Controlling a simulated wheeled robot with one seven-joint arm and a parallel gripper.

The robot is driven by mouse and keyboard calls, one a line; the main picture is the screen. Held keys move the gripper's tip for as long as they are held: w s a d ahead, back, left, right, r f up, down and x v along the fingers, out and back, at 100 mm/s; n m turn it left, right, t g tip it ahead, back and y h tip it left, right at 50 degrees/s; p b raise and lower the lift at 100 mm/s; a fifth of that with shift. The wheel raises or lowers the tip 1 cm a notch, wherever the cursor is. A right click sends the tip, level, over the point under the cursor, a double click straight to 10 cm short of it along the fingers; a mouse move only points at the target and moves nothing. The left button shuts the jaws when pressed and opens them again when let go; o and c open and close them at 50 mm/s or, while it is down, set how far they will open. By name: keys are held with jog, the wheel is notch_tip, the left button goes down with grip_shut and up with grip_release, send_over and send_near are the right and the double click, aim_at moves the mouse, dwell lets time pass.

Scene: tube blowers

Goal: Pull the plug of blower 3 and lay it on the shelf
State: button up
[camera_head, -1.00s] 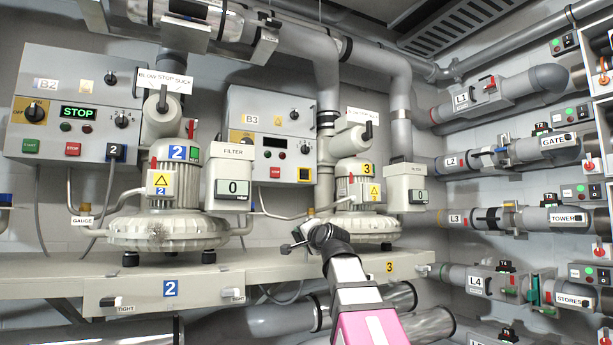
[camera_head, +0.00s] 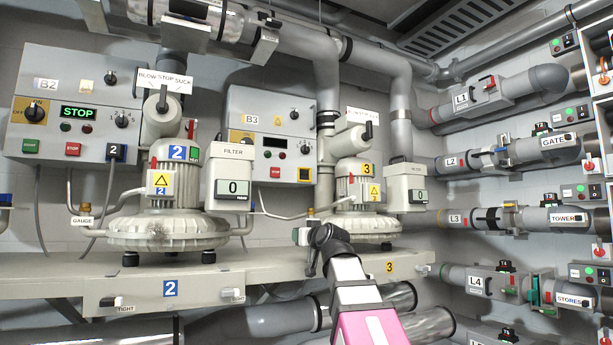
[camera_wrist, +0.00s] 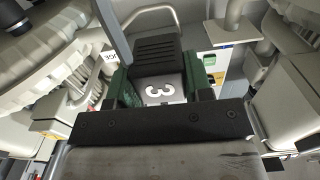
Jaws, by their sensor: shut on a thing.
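Blower 3 (camera_head: 355,190) stands on the beige shelf (camera_head: 270,262), right of blower 2 (camera_head: 165,215). Its control box B3 (camera_head: 250,105) hangs on the wall behind, with a dark display. My gripper (camera_head: 312,246) is in front of the shelf edge, left of blower 3's base in the picture. In the wrist view it is shut on a black ribbed plug (camera_wrist: 158,62) with a white "3" label, between green-sided fingers. The plug is too small to make out in the head view. Its prongs and the socket are hidden.
Blower 2's box B2 (camera_head: 75,110) shows a green STOP. Filter box (camera_head: 228,170) and hoses stand between the blowers. Large pipes (camera_head: 265,320) run below the shelf. Valved pipes line the right wall. A stretch of shelf between the blowers looks bare.

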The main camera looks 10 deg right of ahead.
aim_at(304, 263)
jog(key=shift+f, duration=0.15)
dwell(0.3)
jog(key=shift+f, duration=0.9)
jog(key=shift+f, duration=2)
dwell(1.2)
jog(key=o, duration=1.2)
jog(key=shift+s, duration=0.15)
